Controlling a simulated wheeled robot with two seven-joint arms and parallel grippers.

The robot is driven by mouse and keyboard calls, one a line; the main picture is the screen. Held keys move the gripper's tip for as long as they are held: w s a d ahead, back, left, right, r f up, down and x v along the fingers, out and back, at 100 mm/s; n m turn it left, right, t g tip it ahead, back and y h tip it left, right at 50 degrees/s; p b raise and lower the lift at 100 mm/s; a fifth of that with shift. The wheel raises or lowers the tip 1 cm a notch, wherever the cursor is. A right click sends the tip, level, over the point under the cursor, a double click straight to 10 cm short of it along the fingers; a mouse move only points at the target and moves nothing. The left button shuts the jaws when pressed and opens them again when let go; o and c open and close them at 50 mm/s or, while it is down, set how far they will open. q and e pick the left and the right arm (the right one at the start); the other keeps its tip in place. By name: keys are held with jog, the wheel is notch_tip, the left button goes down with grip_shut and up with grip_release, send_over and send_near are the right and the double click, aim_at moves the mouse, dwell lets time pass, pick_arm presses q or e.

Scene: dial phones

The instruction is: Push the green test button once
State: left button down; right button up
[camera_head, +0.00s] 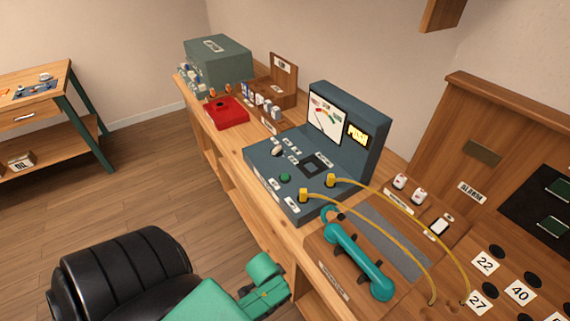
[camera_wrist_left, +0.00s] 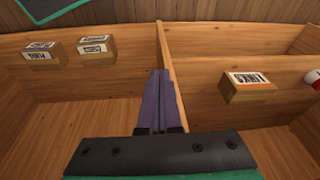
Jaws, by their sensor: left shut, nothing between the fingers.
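The green test button (camera_head: 285,178) is a small round knob on the flat deck of the blue-grey tester (camera_head: 352,110) on the bench, in the head view. The tester has a dial meter (camera_head: 325,115) and a lit yellow sign (camera_head: 357,134) whose lettering I cannot read surely. My left arm's green wrist (camera_head: 262,285) is at the bench's front edge, lower in the picture than the button and apart from it. My left gripper (camera_wrist_left: 160,75) shows purple fingers closed together and empty in the left wrist view, facing the bench's shelf compartments. My right gripper is out of view.
Two yellow plugs (camera_head: 303,195) with cords stand on the tester near the button. A teal handset (camera_head: 358,262) lies to the right. A red tray (camera_head: 226,112) is farther back.

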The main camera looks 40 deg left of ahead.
pick_arm(q)
jog(key=w+r+t, duration=0.1)
jog(key=w+r, duration=0.2)
jog(key=r, duration=1.4)
jog(key=w+a+r+m+t+y, duration=0.55)
jog(key=w+a+r, duration=0.35)
jog(key=a, duration=0.3)
jog(key=w+d+r+m+t+h, duration=0.2)
jog(key=w+r+m+t+h, duration=0.35)
jog(key=m, duration=0.75)
jog(key=w+d+r+m+t+h, duration=0.1)
jog(key=w+r+m+t+h, duration=0.15)
jog(key=w+r+m, duration=0.85)
jog(key=s+a+f+m+g+p, duration=0.1)
jog(key=s+a+f+m+g, duration=0.5)
jog(key=m, duration=0.9)
notch_tip(320, 180, down, 2)
jog(key=shift+s+a+g+y, duration=0.3)
jog(key=shift+s+g+y, duration=0.05)
jog(key=shift+s+g, duration=0.75)
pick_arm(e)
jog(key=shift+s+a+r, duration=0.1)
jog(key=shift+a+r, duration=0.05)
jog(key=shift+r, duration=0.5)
pick_arm(q)
jog(key=shift+f, duration=0.1)
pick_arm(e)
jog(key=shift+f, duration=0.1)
